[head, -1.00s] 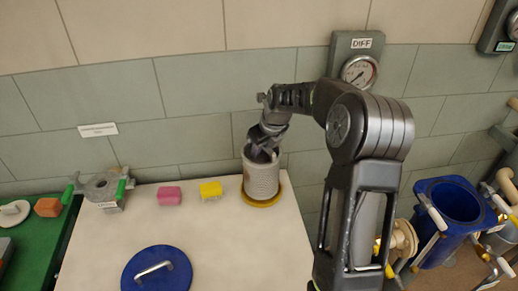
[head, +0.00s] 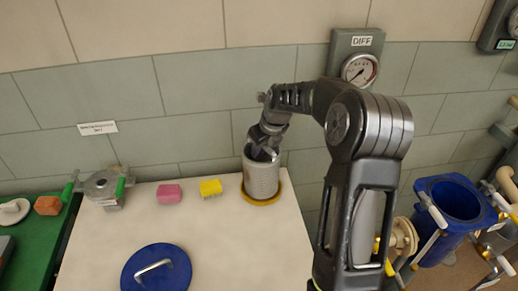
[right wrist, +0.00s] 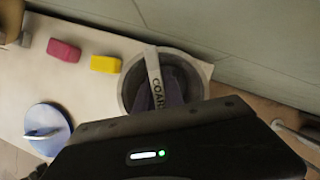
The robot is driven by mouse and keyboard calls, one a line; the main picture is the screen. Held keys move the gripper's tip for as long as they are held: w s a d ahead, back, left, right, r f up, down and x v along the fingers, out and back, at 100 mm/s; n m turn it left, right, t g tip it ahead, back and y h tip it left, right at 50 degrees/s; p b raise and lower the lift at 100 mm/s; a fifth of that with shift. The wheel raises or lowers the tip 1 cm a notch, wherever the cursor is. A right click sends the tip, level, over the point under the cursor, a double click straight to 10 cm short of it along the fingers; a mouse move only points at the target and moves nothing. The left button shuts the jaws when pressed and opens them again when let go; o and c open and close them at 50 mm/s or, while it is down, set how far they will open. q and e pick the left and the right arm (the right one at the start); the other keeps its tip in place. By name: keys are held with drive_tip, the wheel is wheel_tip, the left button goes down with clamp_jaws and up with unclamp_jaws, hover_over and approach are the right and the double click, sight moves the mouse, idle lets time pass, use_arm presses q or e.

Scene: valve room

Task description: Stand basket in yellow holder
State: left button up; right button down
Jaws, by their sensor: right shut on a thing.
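The basket (head: 261,180) is a pale grey perforated cylinder. It stands upright at the back right of the pale table, on or in the yellow holder (head: 263,201), a round ring whose rim shows around its foot. I cannot tell how deep it sits. My right gripper (head: 264,152) reaches down to the basket's top and is shut on it. In the right wrist view the basket (right wrist: 134,93) shows from above with a labelled strap-like handle across its mouth; the fingers are mostly hidden. My left gripper is out of view.
A blue lid (head: 140,272) with a metal handle lies at the table's front. A pink block (head: 169,194), a yellow block (head: 210,188) and a grey metal fitting (head: 104,186) lie left of the basket. A blue open housing (head: 452,202) is at the right.

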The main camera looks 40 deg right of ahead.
drive_tip(key=shift+f, duration=0.25)
idle(0.3)
idle(0.4)
drive_tip(key=c, duration=1)
unclamp_jaws()
drive_tip(key=shift+o, duration=0.2)
wheel_tip(320, 180, up, 7)
drive_tip(key=p, duration=0.6)
